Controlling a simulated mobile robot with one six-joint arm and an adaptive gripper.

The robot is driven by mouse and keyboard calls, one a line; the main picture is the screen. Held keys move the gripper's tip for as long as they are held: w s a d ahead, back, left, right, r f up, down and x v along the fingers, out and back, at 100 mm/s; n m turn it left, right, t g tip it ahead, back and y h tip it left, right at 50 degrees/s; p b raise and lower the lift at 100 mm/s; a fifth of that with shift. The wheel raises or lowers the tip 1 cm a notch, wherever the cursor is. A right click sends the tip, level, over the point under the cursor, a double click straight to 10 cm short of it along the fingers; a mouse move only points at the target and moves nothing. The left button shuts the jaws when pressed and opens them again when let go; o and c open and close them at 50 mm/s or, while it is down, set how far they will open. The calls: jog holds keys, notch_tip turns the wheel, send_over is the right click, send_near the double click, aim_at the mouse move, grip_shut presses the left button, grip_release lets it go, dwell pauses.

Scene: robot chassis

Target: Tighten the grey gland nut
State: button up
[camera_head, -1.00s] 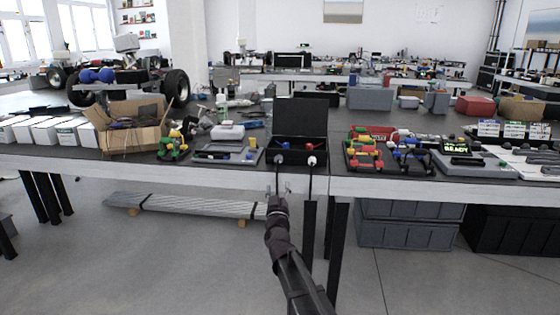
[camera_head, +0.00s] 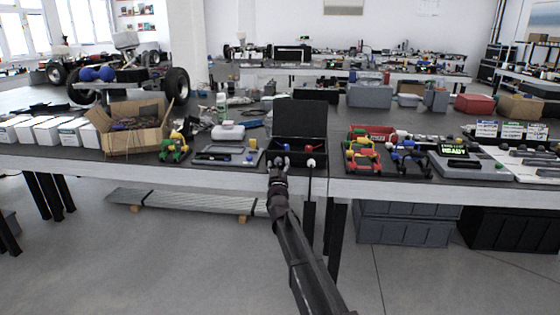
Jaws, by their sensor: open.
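A black box (camera_head: 300,118) with its lid raised stands at the table's front edge. Two cable glands are on its front face. The right one has a white nut (camera_head: 311,163) with a black cable hanging below it. The left one, which looked grey, is mostly hidden behind my gripper. My gripper (camera_head: 279,163) is open, its fingers at or around this left gland from the front. I cannot tell whether they touch it. A small blue part (camera_head: 286,147) shows in the box above the gripper.
Left of the box lies a grey tray (camera_head: 222,159); farther left are a small green and yellow model (camera_head: 174,149) and a cardboard box (camera_head: 136,128). To the right are a red and green model (camera_head: 362,153) and a device with a green display (camera_head: 458,151). Floor before the table is clear.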

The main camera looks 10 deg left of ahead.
jog(key=shift+w+r, duration=0.1)
jog(key=shift+w, duration=0.15)
grip_shut()
jog(key=shift+d, duration=0.1)
dwell(0.8)
